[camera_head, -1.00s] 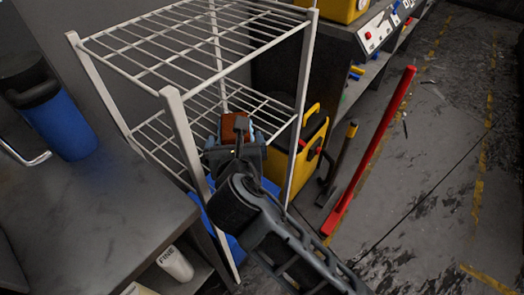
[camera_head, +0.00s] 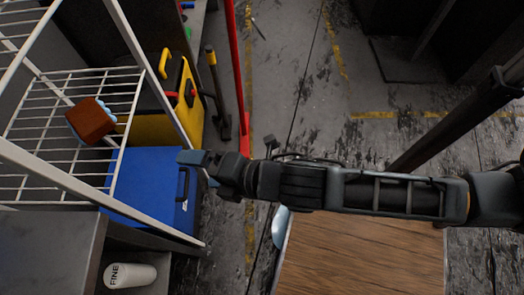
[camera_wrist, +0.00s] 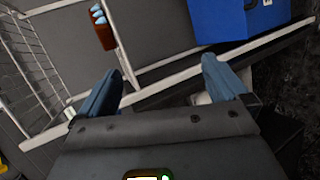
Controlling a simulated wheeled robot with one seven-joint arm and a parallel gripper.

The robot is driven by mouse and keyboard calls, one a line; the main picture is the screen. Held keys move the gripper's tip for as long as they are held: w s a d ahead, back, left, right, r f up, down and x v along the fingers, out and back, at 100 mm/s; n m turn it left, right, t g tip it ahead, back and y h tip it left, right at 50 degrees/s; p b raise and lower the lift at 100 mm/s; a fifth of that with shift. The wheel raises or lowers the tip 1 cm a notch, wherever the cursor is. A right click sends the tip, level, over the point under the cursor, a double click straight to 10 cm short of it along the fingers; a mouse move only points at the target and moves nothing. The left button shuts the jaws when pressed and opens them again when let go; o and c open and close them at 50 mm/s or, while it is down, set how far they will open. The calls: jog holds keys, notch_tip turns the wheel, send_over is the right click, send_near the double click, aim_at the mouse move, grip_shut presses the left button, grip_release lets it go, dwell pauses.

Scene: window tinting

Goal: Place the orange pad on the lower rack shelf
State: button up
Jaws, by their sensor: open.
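The orange pad (camera_head: 90,120), a brown-orange block with a pale blue edge, rests on the wire lower rack shelf (camera_head: 40,150) near the shelf's right side. In the wrist view the pad (camera_wrist: 104,30) is at the top, beyond the fingers and apart from them. My gripper (camera_head: 192,158) is outside the rack, to the right of the shelf, with the rack's white post and rail between. In the wrist view my gripper (camera_wrist: 160,85) has its two blue-grey fingers spread wide with nothing held between them.
A blue box (camera_head: 150,188) stands on the floor below the rack. A yellow-black case (camera_head: 178,100) and a red bar (camera_head: 238,75) are behind it. Floor is open at upper centre.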

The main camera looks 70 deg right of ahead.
jog(key=s+r+m+t, duration=0.1)
jog(key=s+r+m, duration=0.5)
jog(key=s+m, duration=0.2)
jog(key=s+d+r+m+t, duration=0.1)
jog(key=s+r+m, duration=0.5)
jog(key=s+m, duration=0.3)
jog(key=shift+s+d+m, duration=0.2)
jog(key=shift+s+m, duration=0.05)
jog(key=shift+m, duration=0.05)
